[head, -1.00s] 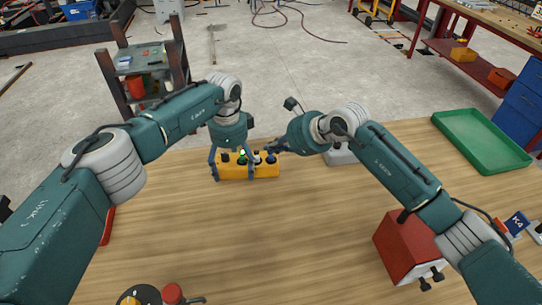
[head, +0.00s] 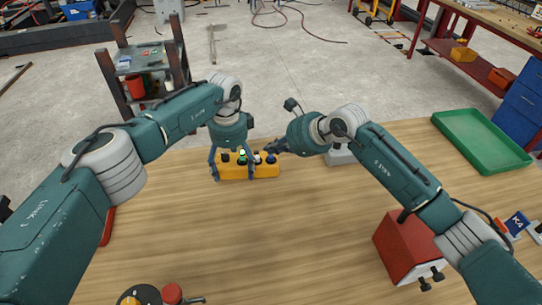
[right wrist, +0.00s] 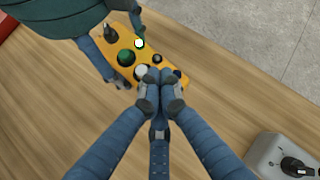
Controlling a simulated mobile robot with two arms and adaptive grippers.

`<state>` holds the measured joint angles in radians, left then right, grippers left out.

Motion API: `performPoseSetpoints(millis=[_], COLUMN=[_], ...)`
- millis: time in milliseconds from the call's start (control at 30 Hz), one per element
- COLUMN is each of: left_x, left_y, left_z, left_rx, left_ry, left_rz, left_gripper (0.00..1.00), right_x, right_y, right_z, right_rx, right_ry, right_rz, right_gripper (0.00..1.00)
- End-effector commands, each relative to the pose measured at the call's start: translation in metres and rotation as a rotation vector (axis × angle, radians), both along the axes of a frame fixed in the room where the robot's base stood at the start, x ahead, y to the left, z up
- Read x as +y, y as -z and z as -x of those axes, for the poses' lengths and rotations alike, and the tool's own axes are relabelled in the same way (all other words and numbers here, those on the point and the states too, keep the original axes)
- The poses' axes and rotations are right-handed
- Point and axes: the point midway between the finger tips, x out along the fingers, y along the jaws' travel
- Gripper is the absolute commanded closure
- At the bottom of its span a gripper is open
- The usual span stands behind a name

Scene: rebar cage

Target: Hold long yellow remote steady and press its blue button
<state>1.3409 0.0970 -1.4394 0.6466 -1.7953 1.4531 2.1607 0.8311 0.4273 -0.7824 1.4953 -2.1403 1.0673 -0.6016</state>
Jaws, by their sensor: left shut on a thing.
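The long yellow remote (head: 236,172) lies on the wooden table with a row of dark, green, white and blue controls. My left gripper (head: 232,170) is shut on it from above, its fingers spanning the left and middle part. The blue button (head: 271,159) is at the right end; in the right wrist view a dark blue round control (right wrist: 176,73) shows beside my fingertips. My right gripper (right wrist: 160,76) is shut and empty, its fingertips together over the remote near the white button (right wrist: 142,71). I cannot tell whether they touch anything.
A grey box with a black knob (right wrist: 292,164) stands right of the remote. A red box (head: 398,247) is at the front right, a green tray (head: 484,168) at the far right. A round dark base with a red knob (head: 172,293) is at the front edge. The table's middle is clear.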

Motion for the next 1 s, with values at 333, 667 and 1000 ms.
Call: performPoseSetpoints(millis=[333, 667, 1000], left_x=[0.0, 0.0, 0.0], left_y=[0.0002, 0.0002, 0.0002], left_z=[0.0002, 0.0002, 0.0002], left_rx=[0.001, 0.001, 0.001], left_ry=[0.0, 0.0, 0.0], left_rz=[0.0, 0.0, 0.0], left_gripper=[0.63, 0.63, 0.63], right_x=[-0.0004, -0.0002, 0.0], right_y=[0.0053, 0.0073, 0.0114], right_z=[0.0002, 0.0004, 0.0004], right_rx=[0.0, 0.001, 0.002], right_ry=[0.0, 0.0, 0.0], right_rz=[0.001, 0.001, 0.0], right_gripper=[1.0, 1.0, 1.0])
